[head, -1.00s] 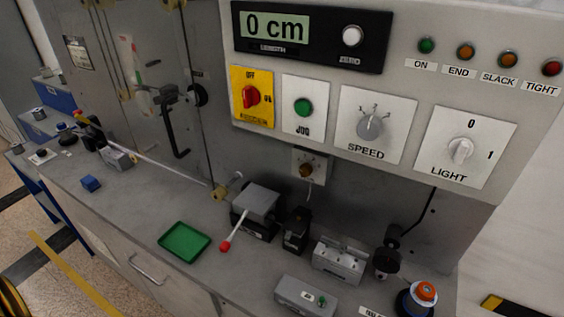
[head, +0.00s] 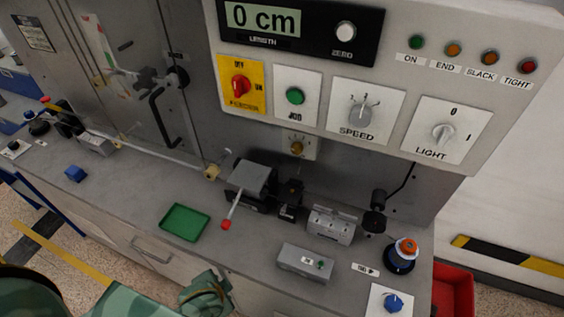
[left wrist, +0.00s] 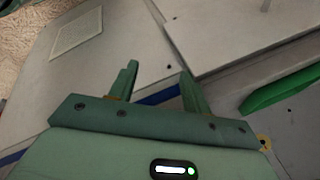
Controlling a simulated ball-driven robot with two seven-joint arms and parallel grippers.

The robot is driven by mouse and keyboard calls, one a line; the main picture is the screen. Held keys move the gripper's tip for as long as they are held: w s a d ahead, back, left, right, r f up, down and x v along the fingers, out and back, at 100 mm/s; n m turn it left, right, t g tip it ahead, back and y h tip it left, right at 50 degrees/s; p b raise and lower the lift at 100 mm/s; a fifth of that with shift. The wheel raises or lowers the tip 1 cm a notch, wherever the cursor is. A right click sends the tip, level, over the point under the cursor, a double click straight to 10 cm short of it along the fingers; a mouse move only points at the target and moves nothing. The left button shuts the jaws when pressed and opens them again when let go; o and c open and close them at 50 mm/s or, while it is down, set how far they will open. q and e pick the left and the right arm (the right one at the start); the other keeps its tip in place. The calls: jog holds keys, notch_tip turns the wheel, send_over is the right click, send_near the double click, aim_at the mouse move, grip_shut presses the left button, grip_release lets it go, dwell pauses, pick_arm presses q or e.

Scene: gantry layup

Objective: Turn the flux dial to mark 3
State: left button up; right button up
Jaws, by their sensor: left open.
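A small dial with a brass-brown knob (head: 297,148) sits on a pale plate under the control panel in the head view. Its marks are too small to read, and I cannot tell whether it is the flux dial. A blue knob (head: 393,302) on a white plate is at the lower right of the bench; its marks are also unreadable. My left gripper (left wrist: 158,78) is open and empty in the left wrist view, its two green fingers apart. Neither knob shows in that view. Green parts of my own arm enter the head view at the bottom. My right gripper is not in view.
The panel above carries the SPEED dial (head: 361,112), LIGHT switch (head: 443,134), green JOG button (head: 295,96) and red-on-yellow switch (head: 240,86). On the bench are a green tray (head: 186,222), a red-tipped lever (head: 226,223) and a grey box (head: 305,262). A red bin (head: 452,290) stands at right.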

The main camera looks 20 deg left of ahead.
pick_arm(q)
jog(key=w+d+r+n+t+p, duration=0.1)
jog(key=w+r+t+p, duration=0.1)
jog(key=r, duration=1)
jog(key=w+d+r+t+p, duration=0.1)
jog(key=w+r+p, duration=0.2)
jog(key=r, duration=0.9)
jog(key=w+d+r+n+t+h, duration=0.2)
jog(key=d+r+n+t+h, duration=0.15)
jog(key=d+n+h, duration=0.35)
jog(key=w+d+r+n+t+h, duration=0.2)
jog(key=d+r+n+t+h, duration=0.15)
jog(key=d+n, duration=0.55)
jog(key=n+t+y, duration=0.3)
jog(key=n+y, duration=0.5)
jog(key=n, duration=1.5)
send_near(296, 151)
jog(key=w, duration=0.2)
jog(key=w+p, duration=0.1)
jog(key=w, duration=0.5)
jog(key=shift+d+f+p, duration=0.1)
jog(key=shift+f+p, duration=0.15)
jog(key=shift+p, duration=0.05)
jog(key=shift+c, duration=0.3)
